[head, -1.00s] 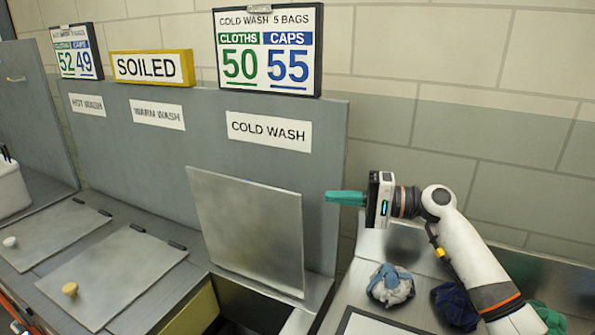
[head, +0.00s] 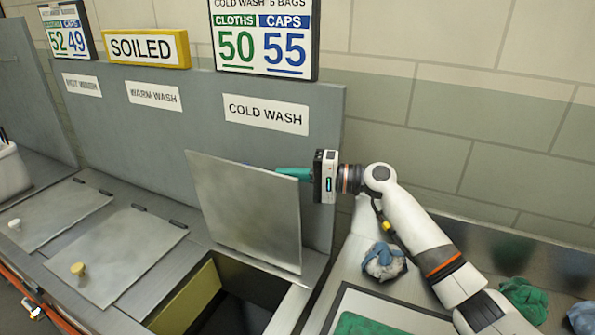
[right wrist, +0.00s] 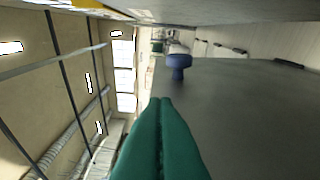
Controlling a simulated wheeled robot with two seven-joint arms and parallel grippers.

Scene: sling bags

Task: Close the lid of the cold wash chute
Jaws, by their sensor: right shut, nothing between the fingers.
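The cold wash lid (head: 245,215) is a grey metal panel standing raised, leaning back near the grey back panel under the COLD WASH sign (head: 266,114). The chute opening (head: 240,312) below it is uncovered. My right gripper (head: 281,172) has its green fingers at the lid's top right edge, partly hidden behind it, on the back-panel side. In the right wrist view the fingers (right wrist: 160,125) are shut and empty, beside the lid's outer face (right wrist: 245,110), with its blue knob (right wrist: 178,65) ahead of the tips. Whether they touch the lid, I cannot tell. My left gripper is not visible.
The warm wash lid (head: 120,260) and hot wash lid (head: 48,215) lie shut at left. On the right counter are a blue-grey cloth bundle (head: 384,262), a green one (head: 523,298) and a green cloth (head: 370,325). Score boards and the SOILED sign (head: 146,48) stand above.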

